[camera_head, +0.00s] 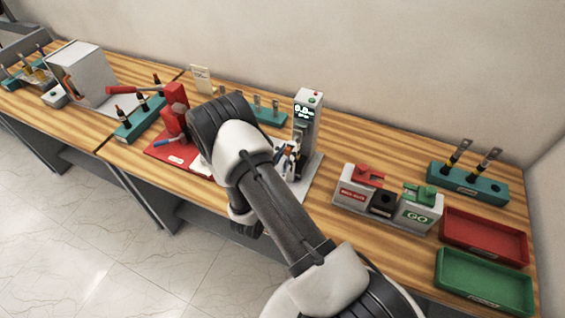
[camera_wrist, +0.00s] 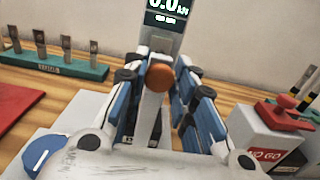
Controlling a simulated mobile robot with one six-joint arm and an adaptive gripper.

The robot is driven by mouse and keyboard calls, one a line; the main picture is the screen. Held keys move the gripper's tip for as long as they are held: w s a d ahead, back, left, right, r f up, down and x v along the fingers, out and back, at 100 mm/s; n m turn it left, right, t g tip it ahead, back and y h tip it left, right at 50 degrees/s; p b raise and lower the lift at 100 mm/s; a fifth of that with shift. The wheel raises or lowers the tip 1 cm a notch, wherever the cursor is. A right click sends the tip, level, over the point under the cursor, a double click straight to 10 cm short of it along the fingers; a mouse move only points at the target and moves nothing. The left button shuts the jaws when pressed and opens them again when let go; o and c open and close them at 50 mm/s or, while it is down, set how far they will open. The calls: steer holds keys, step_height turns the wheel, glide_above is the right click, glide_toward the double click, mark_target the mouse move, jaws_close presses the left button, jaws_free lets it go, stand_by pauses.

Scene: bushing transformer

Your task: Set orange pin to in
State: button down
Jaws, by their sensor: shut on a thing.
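The orange pin (camera_wrist: 160,77) shows its round end in the wrist view, in front of the grey post of the test stand (camera_wrist: 160,32). My gripper (camera_wrist: 158,92) has its blue fingers on either side of the pin and is shut on it. In the head view my gripper (camera_head: 287,160) is at the front of the test stand (camera_head: 307,115), whose display is lit. In the wrist view the display reads about 0.0. How deep the pin sits cannot be told, and my arm hides part of the stand's base in the head view.
A red press (camera_head: 174,108) stands left of my arm, with a teal rack (camera_head: 268,115) behind. To the right are the NO GO/GO gauge block (camera_head: 385,203), a red tray (camera_head: 483,237), a green tray (camera_head: 485,281) and another teal rack (camera_head: 466,184).

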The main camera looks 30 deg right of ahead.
steer(key=shift+w+d, duration=0.15)
steer(key=shift+d, duration=0.1)
steer(key=shift+a, duration=0.15)
steer(key=c, duration=1.3)
jaws_free()
steer(key=v, duration=1.2)
